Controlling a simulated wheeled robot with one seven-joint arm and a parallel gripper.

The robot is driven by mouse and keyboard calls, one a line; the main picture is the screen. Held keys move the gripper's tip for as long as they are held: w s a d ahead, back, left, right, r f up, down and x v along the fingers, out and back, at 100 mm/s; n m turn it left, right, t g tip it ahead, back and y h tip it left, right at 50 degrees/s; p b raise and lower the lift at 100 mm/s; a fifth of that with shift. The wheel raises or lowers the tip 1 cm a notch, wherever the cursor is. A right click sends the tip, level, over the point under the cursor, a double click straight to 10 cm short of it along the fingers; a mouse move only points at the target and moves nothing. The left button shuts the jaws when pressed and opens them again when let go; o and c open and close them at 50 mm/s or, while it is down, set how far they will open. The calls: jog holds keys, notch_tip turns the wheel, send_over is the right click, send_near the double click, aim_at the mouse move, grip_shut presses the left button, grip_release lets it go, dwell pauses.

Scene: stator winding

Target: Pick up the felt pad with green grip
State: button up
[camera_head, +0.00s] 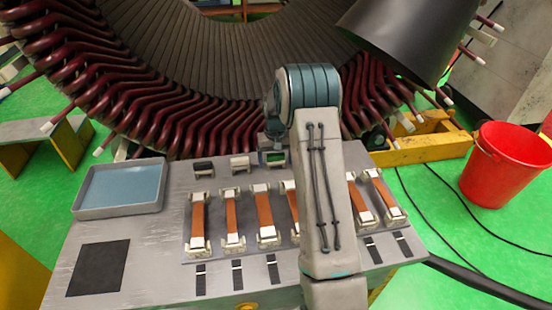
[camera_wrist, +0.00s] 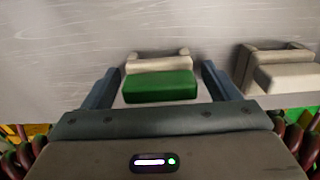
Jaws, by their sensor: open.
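The felt pad with green grip (camera_head: 274,157) sits at the back of the grey bench, at the right end of a short row of pads. In the wrist view its green grip (camera_wrist: 160,87) faces me, with a pale part behind it. My gripper (camera_wrist: 162,82) is open, with one finger on each side of the green grip and small gaps between. In the head view my arm stands in front of the bench and my fingers are hard to make out.
A pale-gripped pad (camera_head: 240,163) and a dark-gripped pad (camera_head: 204,167) stand to the left. Several copper-coloured bars (camera_head: 232,216) in holders lie in front. A blue-bottomed tray (camera_head: 120,187) and a black mat (camera_head: 98,267) are on the left. The large stator (camera_head: 95,85) rises behind.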

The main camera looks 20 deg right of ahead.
jog(key=c, duration=1.1)
jog(key=shift+r, duration=0.1)
jog(key=shift+r+b, duration=0.3)
jog(key=shift+r, duration=0.25)
notch_tip(320, 180, up, 3)
jog(key=shift+w+f+b, duration=0.1)
jog(key=shift+b, duration=0.4)
jog(key=s+d+r+b, duration=0.2)
jog(key=s+d+r, duration=0.5)
jog(key=s, duration=0.2)
jog(key=shift+s, duration=0.25)
